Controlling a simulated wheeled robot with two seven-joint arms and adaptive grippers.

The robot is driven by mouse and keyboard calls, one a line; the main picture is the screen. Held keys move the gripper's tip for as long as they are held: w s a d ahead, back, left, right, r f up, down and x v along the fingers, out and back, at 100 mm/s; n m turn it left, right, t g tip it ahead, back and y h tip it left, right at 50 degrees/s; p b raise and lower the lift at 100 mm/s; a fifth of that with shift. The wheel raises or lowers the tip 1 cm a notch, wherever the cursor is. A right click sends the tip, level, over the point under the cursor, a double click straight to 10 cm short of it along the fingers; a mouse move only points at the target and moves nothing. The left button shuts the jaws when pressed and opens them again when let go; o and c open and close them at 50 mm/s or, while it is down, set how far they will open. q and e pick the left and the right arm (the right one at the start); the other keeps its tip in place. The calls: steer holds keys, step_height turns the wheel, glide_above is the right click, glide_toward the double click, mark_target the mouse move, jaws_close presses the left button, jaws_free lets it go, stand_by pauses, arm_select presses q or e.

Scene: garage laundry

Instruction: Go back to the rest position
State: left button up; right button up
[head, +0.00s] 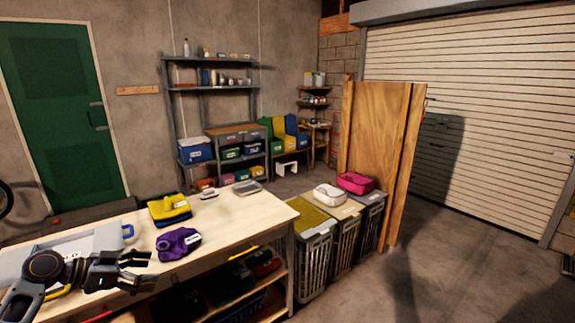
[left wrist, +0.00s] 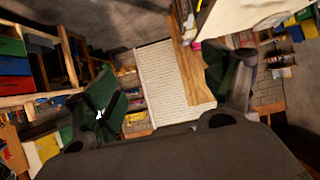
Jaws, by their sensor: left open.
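My left gripper (head: 146,268) reaches in from the left, over the near left part of the wooden workbench (head: 225,222). Its fingers are apart and nothing is between them. In the left wrist view the open gripper (left wrist: 168,98) shows two dark green fingertips spread wide, with only the distant room between them. A folded purple cloth (head: 178,243) with a white label lies on the bench, right of and beyond the gripper. A yellow and dark blue folded stack (head: 168,208) lies further back. My right gripper does not show.
A pale board or tray (head: 85,242) lies under my left arm. Hampers (head: 315,262) stand right of the bench; a white bundle (head: 330,195) and a pink bundle (head: 355,183) rest on them. A plywood panel (head: 376,130) rises behind. Floor at the right is clear.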

arm_select(q)
steer(key=a+f+n+y, duration=0.2)
steer(key=f+n, duration=0.1)
steer(key=f, duration=0.8)
steer(key=a+f+n+y, duration=0.2)
steer(key=a+f+n, duration=0.1)
steer(key=f, duration=0.9)
steer(key=s+f+n+g+y, duration=0.15)
steer(key=s+f, duration=0.35)
steer(key=f, duration=0.6)
steer(key=s+f+n+g+y, duration=0.15)
steer(key=s+f, duration=0.35)
steer(key=f, duration=0.7)
steer(key=s+d+f+g+y, duration=0.15)
steer(key=s+d+f, duration=0.35)
steer(key=s+f, duration=0.7)
steer(key=s+d+f+g+y, duration=0.15)
steer(key=s+d+f, duration=0.25)
steer(key=s+f, duration=0.85)
steer(key=s+d, duration=0.3)
steer(key=s, duration=0.4)
steer(key=s+d+f+m, duration=0.1)
steer(key=s+d, duration=0.3)
steer(key=s, duration=0.4)
steer(key=shift+d, duration=0.25)
